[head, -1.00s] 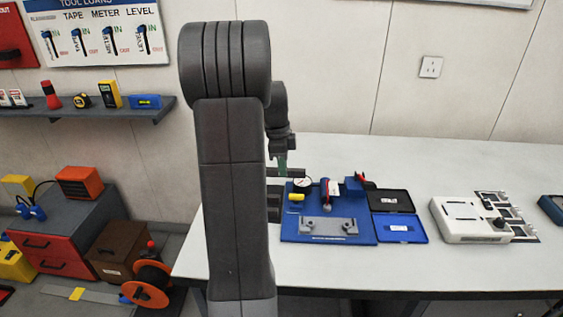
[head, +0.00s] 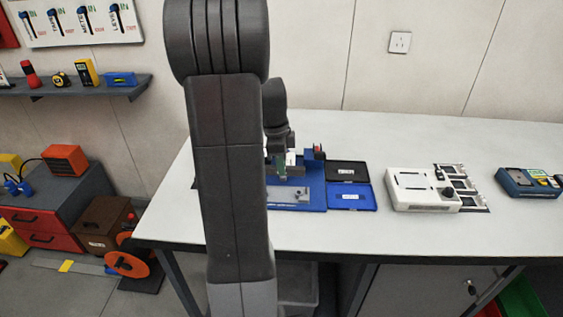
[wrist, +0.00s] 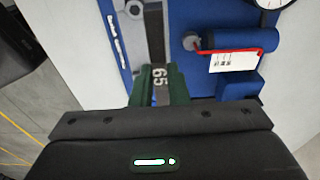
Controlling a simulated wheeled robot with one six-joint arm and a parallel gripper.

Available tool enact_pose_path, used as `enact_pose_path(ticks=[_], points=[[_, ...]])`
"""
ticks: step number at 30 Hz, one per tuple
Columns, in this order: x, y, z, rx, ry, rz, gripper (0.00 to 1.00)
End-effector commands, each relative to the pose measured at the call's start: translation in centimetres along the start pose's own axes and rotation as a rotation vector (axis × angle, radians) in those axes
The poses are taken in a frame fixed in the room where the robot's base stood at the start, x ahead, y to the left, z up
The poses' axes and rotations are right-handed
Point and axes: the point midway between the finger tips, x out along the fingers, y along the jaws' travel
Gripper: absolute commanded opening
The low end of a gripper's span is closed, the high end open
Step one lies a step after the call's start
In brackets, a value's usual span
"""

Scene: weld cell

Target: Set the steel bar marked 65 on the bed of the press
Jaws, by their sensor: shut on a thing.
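The steel bar marked 65 (wrist: 160,78) is between the green fingers of my gripper (wrist: 160,90) in the wrist view, its number facing the camera. My gripper is shut on it. The bar reaches up the picture, over or beside the grey metal bed (wrist: 133,40) of the press. In the head view my gripper (head: 284,172) is down over the blue press base (head: 317,198), with the grey bed (head: 290,196) partly hidden by my arm. I cannot tell whether the bar touches the bed.
A blue cylinder with a red handle and white tag (wrist: 232,45) stands right of the bar, and a dial gauge (wrist: 268,2) shows at the top edge. An open blue case (head: 350,196) and a white device (head: 420,189) stand to the right. The table front is clear.

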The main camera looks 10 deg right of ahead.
Motion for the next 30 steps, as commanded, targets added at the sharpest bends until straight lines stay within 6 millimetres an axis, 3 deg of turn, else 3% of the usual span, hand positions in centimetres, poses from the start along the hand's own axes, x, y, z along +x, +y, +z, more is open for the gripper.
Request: enact_pose_path(ticks=[15, 30], points=[[5.1, 0.0, 0.6, 0.000, 0.000, -0.001, 0.00], [5.6, 0.0, 0.7, 0.000, 0.000, -0.001, 0.00]])
